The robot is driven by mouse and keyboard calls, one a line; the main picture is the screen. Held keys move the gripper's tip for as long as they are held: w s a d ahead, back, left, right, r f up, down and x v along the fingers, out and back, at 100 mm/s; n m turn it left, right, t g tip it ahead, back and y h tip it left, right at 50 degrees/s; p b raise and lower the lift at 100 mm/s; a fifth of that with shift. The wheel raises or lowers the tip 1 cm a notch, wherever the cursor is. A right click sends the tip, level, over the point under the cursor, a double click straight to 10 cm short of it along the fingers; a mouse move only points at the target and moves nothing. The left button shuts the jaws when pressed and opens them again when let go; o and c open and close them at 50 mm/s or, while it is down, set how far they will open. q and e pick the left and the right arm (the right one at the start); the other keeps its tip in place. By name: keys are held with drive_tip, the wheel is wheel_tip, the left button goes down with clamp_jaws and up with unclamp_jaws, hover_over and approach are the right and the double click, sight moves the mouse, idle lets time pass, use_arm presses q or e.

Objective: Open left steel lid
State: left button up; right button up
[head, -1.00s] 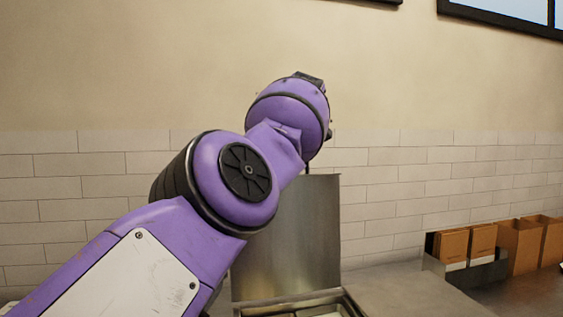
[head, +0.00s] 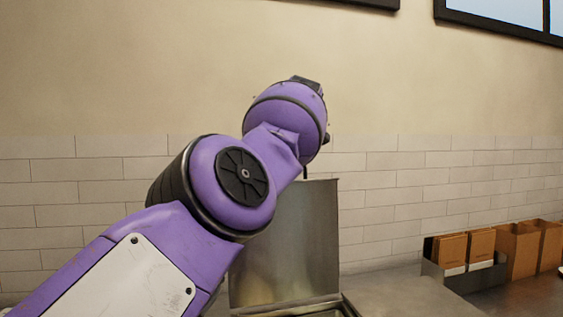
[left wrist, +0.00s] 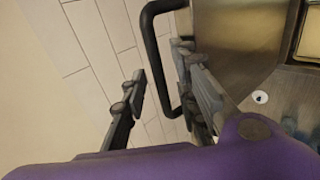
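The steel lid (head: 300,240) stands upright, raised from the counter well, in the middle of the head view. My purple left arm covers its left and upper-left parts. In the left wrist view the lid's brushed face (left wrist: 238,40) is at upper right, with a black bar handle (left wrist: 153,55) along its edge. My left gripper (left wrist: 160,62) is open. In that view the handle bar lies between its two fingers, and no finger visibly presses on it. My left gripper is hidden behind the arm in the head view. My right gripper is not in view.
An open counter well (head: 335,309) lies at the lid's foot. Bare counter (head: 400,294) stretches to its right. A metal holder (head: 462,278) with brown boxes (head: 518,247) beside it stands at far right. A tiled wall (head: 390,215) rises behind.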

use_arm(q)
drive_tip(key=v, duration=1.2)
drive_tip(key=shift+f, duration=0.1)
